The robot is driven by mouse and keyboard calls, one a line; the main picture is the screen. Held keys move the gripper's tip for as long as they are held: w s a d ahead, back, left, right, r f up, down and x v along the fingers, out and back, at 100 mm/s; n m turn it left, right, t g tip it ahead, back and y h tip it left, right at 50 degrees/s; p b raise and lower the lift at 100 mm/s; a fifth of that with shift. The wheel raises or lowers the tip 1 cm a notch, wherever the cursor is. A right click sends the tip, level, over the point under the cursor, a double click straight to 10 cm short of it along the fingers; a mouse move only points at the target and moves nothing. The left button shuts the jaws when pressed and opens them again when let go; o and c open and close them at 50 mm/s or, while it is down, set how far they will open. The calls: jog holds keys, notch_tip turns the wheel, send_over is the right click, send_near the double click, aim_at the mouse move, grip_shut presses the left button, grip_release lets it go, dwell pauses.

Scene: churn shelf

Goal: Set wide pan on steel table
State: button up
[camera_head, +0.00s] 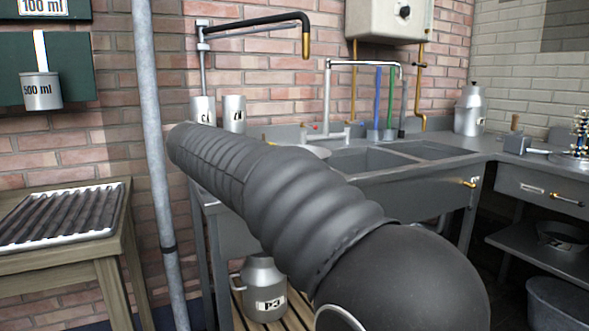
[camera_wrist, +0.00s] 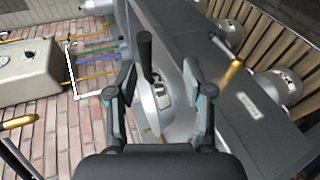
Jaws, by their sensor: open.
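A silver, round-bodied pan with a black handle (camera_wrist: 162,105) shows in the wrist view, with a small label on it. It looks like the wide pan, though its size is hard to judge. My gripper (camera_wrist: 158,70) is open, with one finger on each side of the pan and its handle. I cannot tell whether either finger touches it. In the head view my dark arm hides the gripper and most of the pan; a pale rim (camera_head: 314,150) shows behind the arm. A grey steel sink bench (camera_head: 410,190) stands under it. A steel side counter (camera_head: 535,185) stands at the right.
Two metal cups (camera_head: 233,113) stand at the bench's back left. Taps and pipes rise behind the sink basins (camera_head: 365,160). A metal can (camera_head: 469,110) stands in the back corner. A milk can (camera_head: 263,285) stands below the bench. A wooden table (camera_head: 110,255) holds a ribbed tray at left.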

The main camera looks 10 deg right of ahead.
jog(key=w+a+r+h, duration=0.2)
jog(key=w+a, duration=0.1)
jog(key=a, duration=0.1)
jog(key=shift+t, duration=0.4)
jog(key=shift+f+b+x, duration=0.1)
jog(key=shift+f+x, duration=0.1)
jog(key=shift+x, duration=2.05)
jog(key=shift+f+b+x, duration=0.1)
jog(key=shift+f+x, duration=0.1)
jog(key=shift+x, duration=2)
jog(key=shift+f+b+x, duration=0.1)
jog(key=shift+f+x, duration=0.1)
jog(key=shift+x, duration=2.05)
jog(key=shift+s+a+r, duration=0.1)
jog(key=shift+a, duration=0.05)
grip_shut()
